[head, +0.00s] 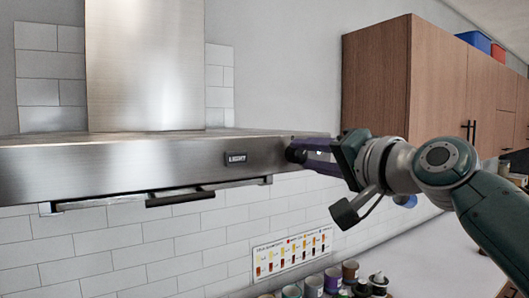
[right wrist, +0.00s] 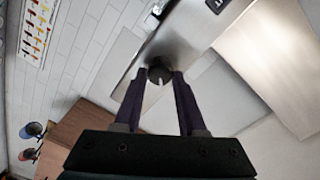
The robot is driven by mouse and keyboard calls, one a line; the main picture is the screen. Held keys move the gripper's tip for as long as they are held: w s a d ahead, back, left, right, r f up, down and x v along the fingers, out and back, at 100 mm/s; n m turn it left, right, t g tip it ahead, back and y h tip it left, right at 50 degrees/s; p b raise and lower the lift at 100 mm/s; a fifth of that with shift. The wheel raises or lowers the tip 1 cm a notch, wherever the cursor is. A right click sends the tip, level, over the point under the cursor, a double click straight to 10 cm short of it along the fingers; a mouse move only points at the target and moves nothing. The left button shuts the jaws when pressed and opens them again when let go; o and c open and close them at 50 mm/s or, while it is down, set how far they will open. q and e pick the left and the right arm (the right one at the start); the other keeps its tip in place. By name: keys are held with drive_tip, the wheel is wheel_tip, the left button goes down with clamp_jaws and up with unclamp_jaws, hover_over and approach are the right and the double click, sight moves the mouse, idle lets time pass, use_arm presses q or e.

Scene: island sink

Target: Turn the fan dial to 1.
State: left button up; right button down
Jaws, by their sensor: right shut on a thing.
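The range hood (head: 120,160) is a steel hood across the left of the head view. The black round fan dial (head: 293,155) sits near the right end of its front panel. My right gripper (head: 302,149) reaches in from the right and is shut on the dial. In the right wrist view the fan dial (right wrist: 160,71) sits between the two dark purple fingertips (right wrist: 165,76), with a pale pointer mark on its face. Any numbers around the dial are not readable. My left gripper is not in view.
A dark LIGHT button (head: 236,158) is on the panel left of the dial. Wooden cabinets (head: 440,75) hang at the right. Several jars (head: 335,278) stand below, under a wall chart (head: 292,251).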

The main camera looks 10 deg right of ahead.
idle(0.4)
drive_tip(key=shift+c, duration=2.4)
unclamp_jaws()
drive_tip(key=shift+s+d, duration=0.1)
drive_tip(key=shift+s, duration=0.2)
drive_tip(key=b+v, duration=0.4)
drive_tip(key=v, duration=0.5)
drive_tip(key=shift+s, duration=0.15)
